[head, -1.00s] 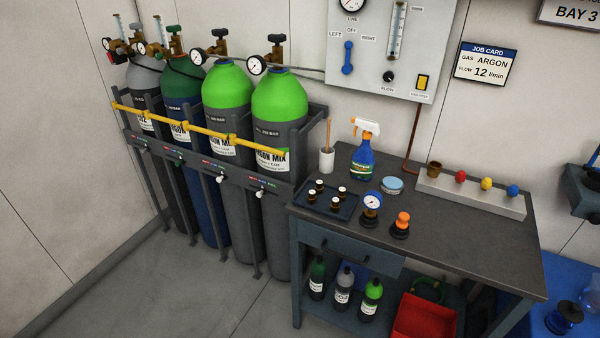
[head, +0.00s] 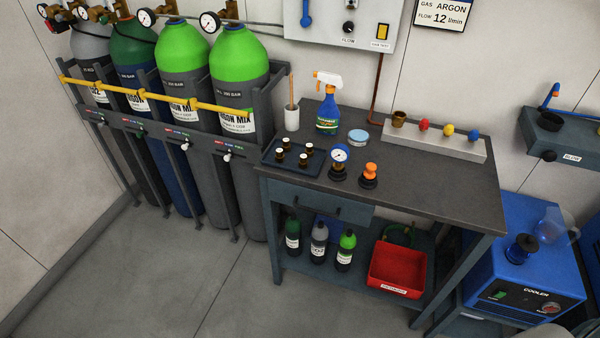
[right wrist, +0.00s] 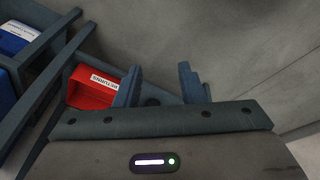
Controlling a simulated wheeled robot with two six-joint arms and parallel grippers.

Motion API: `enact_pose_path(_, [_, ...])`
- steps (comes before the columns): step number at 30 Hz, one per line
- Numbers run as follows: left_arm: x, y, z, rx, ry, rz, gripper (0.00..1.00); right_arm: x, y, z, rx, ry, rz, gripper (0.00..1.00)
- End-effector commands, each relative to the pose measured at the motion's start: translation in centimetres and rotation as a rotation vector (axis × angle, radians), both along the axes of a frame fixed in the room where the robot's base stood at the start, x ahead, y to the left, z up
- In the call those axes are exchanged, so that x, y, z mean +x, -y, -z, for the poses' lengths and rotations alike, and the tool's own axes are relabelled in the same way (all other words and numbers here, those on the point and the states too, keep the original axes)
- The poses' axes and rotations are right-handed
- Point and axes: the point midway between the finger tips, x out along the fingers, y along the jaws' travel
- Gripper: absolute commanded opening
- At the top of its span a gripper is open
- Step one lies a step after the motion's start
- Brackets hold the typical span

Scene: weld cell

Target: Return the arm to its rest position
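My right gripper (right wrist: 160,86) shows in the right wrist view. Its two blue-grey fingers stand apart with nothing between them, and grey floor shows past them. A red bin (right wrist: 92,90) appears just left of the fingers, beyond them. Neither arm can be made out in the head view, and my left gripper is not in view.
A workbench (head: 440,190) holds a spray bottle (head: 327,112), a small tray (head: 270,158), gauge and fittings. Its lower shelf carries bottles and the red bin (head: 397,270). Gas cylinders (head: 240,75) stand left, a blue cooler (head: 520,262) right. Floor (head: 190,285) in front is clear.

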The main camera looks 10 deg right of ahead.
Motion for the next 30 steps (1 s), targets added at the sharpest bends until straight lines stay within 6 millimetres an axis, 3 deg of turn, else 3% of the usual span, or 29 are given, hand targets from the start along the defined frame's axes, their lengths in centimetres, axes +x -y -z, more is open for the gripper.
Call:
enact_pose_path(1, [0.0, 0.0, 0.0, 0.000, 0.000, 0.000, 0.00, -1.3, 0.2, 2.7, 0.001, -0.019, 0.004, 0.36])
enact_pose_path(6, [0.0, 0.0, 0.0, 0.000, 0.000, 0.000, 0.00, -6.3, 0.8, 10.2, 0.004, -0.054, 0.014, 0.36])
enact_pose_path(12, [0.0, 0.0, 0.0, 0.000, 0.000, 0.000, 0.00, -13.1, 1.1, 16.2, 0.008, -0.089, 0.023, 0.36])
enact_pose_path(15, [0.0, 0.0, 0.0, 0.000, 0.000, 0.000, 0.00, -15.9, 1.2, 17.8, 0.009, -0.101, 0.026, 0.36])
enact_pose_path(19, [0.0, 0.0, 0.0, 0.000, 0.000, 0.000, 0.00, -17.9, 1.2, 18.7, 0.011, -0.107, 0.028, 0.36])
enact_pose_path(30, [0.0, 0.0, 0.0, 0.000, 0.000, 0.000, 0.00, -18.5, 1.2, 19.0, 0.010, -0.109, 0.028, 0.36])
